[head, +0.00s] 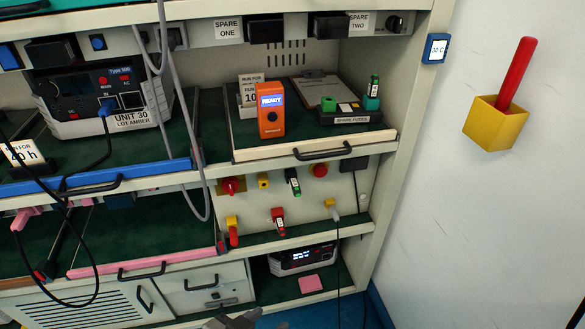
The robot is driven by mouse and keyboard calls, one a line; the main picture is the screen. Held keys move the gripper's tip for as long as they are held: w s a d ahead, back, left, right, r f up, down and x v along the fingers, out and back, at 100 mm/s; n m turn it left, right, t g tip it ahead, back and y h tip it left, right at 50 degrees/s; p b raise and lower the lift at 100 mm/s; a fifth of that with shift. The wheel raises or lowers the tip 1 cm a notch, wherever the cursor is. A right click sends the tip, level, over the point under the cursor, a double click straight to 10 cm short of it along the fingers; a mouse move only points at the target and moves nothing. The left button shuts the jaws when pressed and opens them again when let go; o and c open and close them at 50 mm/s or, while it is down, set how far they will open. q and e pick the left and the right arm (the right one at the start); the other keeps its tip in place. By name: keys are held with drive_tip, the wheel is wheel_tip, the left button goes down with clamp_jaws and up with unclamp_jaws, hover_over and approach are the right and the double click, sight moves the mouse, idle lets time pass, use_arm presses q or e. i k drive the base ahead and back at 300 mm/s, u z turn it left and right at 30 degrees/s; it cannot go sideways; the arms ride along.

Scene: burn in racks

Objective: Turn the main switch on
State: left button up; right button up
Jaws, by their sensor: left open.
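A red rotary switch (231,185) sits at the left of the beige panel under the right-hand shelf. I cannot read a label on it or tell its setting for certain. A unit marked UNIT 30 (103,97) stands on the upper left tray, with a small red button (103,80) on its front; its label is too small to read surely. My left gripper (240,320) shows only at the bottom edge, low in front of the rack, open and well apart from the panel and the unit. My right gripper is out of view.
An orange handheld meter (270,117) reading READY stands on the right shelf. A red emergency button (320,170) and several plugs are on the panel. Grey and black cables hang at the left. A yellow wall box (494,124) holds a red rod.

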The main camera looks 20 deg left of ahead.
sight(230, 185)
drive_tip(key=k, duration=0.5)
drive_tip(key=u, duration=2.3)
drive_tip(key=i, duration=1.3)
drive_tip(key=z, duration=1.9)
